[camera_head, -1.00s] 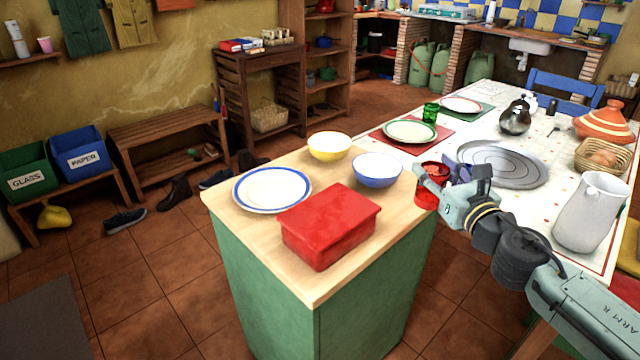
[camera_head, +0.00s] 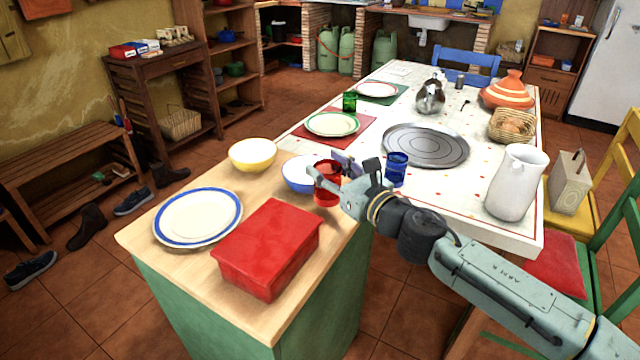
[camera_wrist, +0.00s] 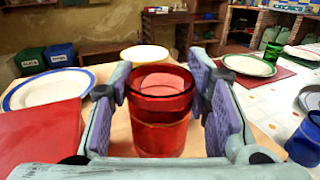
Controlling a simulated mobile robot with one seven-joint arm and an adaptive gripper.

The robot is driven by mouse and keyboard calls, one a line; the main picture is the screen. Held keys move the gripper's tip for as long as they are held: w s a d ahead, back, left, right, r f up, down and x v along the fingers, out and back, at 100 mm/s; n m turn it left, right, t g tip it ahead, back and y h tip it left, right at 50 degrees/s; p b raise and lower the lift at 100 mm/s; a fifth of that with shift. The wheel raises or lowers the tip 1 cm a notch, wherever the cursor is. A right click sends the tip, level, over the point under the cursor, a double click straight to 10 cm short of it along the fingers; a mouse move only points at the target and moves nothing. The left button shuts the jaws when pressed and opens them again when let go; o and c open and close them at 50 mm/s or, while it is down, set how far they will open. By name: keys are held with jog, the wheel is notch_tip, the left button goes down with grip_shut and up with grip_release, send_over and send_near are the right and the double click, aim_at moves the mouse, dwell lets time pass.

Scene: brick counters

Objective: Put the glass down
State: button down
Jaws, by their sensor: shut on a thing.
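My gripper (camera_head: 335,180) is shut on a red glass (camera_head: 327,190), which is upright at the right edge of the wood-topped counter (camera_head: 165,260). In the wrist view the red glass (camera_wrist: 160,115) stands between the two purple-padded fingers. In the head view it overlaps the front of the blue-and-white bowl (camera_head: 297,174). I cannot tell whether its base touches the counter top.
A red box (camera_head: 265,240), a blue-rimmed plate (camera_head: 198,216) and a yellow bowl (camera_head: 253,154) take up much of the counter. The white table (camera_head: 440,215) beyond holds a blue glass (camera_head: 396,168), a green glass (camera_head: 349,102), a grey tray (camera_head: 425,145) and a white jug (camera_head: 516,181).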

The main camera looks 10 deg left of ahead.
jog(key=shift+f+p, duration=0.35)
jog(key=shift+f, duration=1.75)
jog(key=shift+f, duration=0.15)
jog(key=c, duration=0.9)
grip_release()
jog(key=shift+o, duration=0.2)
